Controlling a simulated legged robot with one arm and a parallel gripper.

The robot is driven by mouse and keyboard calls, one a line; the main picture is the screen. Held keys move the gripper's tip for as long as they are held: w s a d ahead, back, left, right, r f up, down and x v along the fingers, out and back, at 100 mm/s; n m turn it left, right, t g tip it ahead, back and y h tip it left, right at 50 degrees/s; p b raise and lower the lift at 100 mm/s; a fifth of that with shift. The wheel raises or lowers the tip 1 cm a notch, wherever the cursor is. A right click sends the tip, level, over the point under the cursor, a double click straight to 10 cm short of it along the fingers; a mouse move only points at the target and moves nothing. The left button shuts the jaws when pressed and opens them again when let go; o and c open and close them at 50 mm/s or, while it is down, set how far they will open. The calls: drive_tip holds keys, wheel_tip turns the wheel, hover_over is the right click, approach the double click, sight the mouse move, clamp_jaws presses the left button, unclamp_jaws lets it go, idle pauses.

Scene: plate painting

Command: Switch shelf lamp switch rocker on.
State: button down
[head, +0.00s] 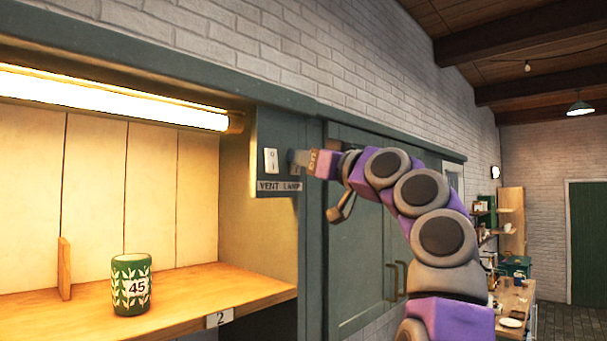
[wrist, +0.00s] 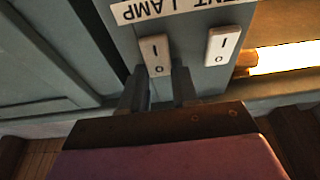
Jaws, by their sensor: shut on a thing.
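The lamp switch rocker (wrist: 155,54) is the pale one by the word LAMP on the label (wrist: 180,8), which is upside down in the wrist view. My gripper (wrist: 159,88) is at this rocker, with one dark finger on each side of its near end. In the head view my gripper (head: 297,160) reaches the dark green panel from the right and covers most of the lamp rocker. The vent rocker (head: 271,161) is beside it and also shows in the wrist view (wrist: 222,45). The shelf lamp (head: 120,99) glows bright above the shelf.
Green cupboard doors (head: 355,240) are right of the panel, behind my arm. A workbench with shelves is farther right.

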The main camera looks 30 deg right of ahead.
drive_tip(key=shift+d+f, duration=0.1)
drive_tip(key=shift+f, duration=0.2)
drive_tip(key=c, duration=0.8)
unclamp_jaws()
drive_tip(key=shift+d, duration=0.15)
drive_tip(key=shift+c, duration=0.2)
drive_tip(key=shift+s, duration=0.1)
drive_tip(key=b+v, duration=0.6)
drive_tip(key=v, duration=1.1)
drive_tip(key=shift+f, duration=0.35)
drive_tip(key=shift+d, duration=0.1)
